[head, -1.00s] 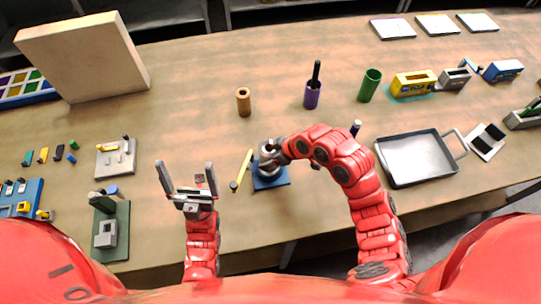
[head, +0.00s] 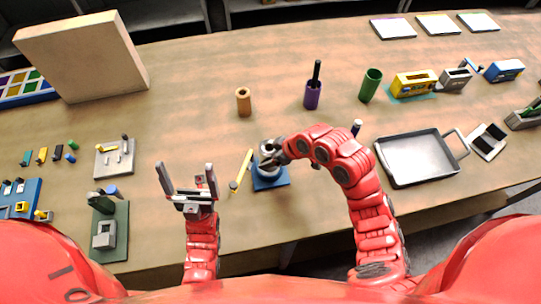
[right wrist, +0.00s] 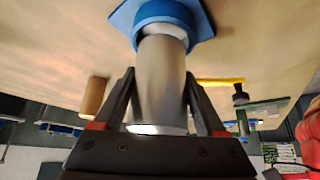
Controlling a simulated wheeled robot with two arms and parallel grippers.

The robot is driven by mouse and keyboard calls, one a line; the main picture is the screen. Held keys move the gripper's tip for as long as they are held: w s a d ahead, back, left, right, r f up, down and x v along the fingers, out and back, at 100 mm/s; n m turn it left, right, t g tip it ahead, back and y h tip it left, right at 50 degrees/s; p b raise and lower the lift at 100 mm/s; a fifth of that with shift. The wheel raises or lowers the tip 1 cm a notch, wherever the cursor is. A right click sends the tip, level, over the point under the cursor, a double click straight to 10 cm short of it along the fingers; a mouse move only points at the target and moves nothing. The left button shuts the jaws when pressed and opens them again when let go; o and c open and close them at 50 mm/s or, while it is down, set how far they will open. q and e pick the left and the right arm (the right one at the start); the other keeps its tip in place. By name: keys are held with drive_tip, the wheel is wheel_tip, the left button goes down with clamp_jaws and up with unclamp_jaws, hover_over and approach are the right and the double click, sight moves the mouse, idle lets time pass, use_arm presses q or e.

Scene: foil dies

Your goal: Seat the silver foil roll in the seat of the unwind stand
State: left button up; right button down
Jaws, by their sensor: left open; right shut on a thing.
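The silver foil roll (right wrist: 160,80) stands between the two dark fingers of my right gripper (right wrist: 158,76) in the right wrist view. Its far end meets the round blue seat of the unwind stand (right wrist: 204,22); how deep it sits in the ring I cannot tell. In the head view the blue stand (head: 271,181) is on the table just below my right gripper (head: 271,152), which covers much of the roll. My left gripper (head: 188,184) is open and empty, left of the stand, with its fingers pointing away from me.
A yellow rod with a dark end (head: 241,170) lies between the left gripper and the stand. A grey tray (head: 416,160) is at the right. A brown cylinder (head: 243,102) and a purple holder (head: 312,95) stand farther back. The table between them is clear.

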idle(0.6)
drive_tip(key=shift+f+b, duration=1.75)
drive_tip(key=shift+b, duration=0.05)
drive_tip(key=shift+r, duration=0.15)
drive_tip(key=shift+r+p, duration=0.75)
drive_tip(key=shift+r, duration=0.7)
drive_tip(key=shift+b, duration=0.7)
idle(0.7)
drive_tip(key=shift+f+b, duration=1.15)
drive_tip(key=shift+f, duration=0.2)
drive_tip(key=shift+s+f+b, duration=0.15)
drive_tip(key=shift+f+b, duration=0.05)
drive_tip(key=shift+b, duration=0.1)
